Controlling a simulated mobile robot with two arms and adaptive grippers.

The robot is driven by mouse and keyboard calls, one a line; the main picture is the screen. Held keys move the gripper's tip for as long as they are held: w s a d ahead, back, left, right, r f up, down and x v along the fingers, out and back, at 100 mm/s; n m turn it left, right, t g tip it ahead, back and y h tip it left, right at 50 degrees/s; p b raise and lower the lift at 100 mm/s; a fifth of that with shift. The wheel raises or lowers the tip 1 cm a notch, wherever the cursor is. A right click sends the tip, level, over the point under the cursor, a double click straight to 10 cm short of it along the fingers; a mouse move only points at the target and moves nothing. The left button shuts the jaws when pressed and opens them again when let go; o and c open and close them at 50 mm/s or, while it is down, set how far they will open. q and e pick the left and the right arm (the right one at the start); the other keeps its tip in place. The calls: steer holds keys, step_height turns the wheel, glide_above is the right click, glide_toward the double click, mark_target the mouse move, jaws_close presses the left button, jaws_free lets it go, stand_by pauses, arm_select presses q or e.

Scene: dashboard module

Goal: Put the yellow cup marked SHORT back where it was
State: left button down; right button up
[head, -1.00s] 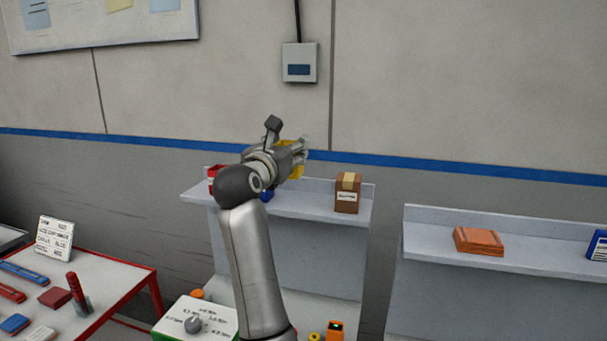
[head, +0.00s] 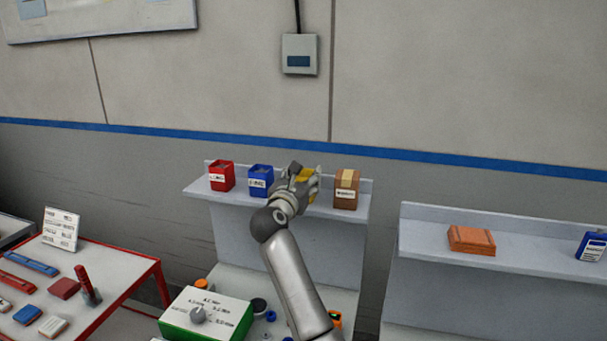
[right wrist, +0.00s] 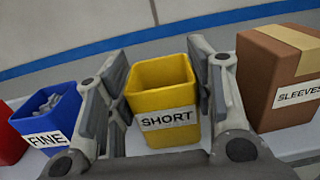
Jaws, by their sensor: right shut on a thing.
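The yellow cup marked SHORT (right wrist: 163,104) is upright between the fingers of my right gripper (head: 306,178), which is shut on it. In the head view only a bit of the yellow cup (head: 305,174) shows past the fingers. The cup is at the grey shelf (head: 225,199), between the blue cup marked FINE (head: 261,181) and the brown box marked SLEEVES (head: 346,188). I cannot tell whether its base touches the shelf. The cup looks empty inside as far as I see. My left gripper is not in view.
A red cup (head: 221,176) stands at the shelf's left end, left of the blue cup. The brown box is close on the gripper's right side. A second shelf (head: 420,235) on the right holds an orange-brown stack (head: 471,239). A red-edged table (head: 120,265) is at lower left.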

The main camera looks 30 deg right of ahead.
steer(key=shift+a+f, duration=0.1)
steer(key=shift+f, duration=0.05)
steer(key=o, duration=1.2)
steer(key=shift+w, duration=0.1)
steer(key=shift+c, duration=0.2)
steer(key=shift+o, duration=0.3)
steer(key=shift+r, duration=0.2)
steer(key=b+v, duration=0.4)
steer(key=v, duration=0.8)
steer(key=shift+f, duration=0.15)
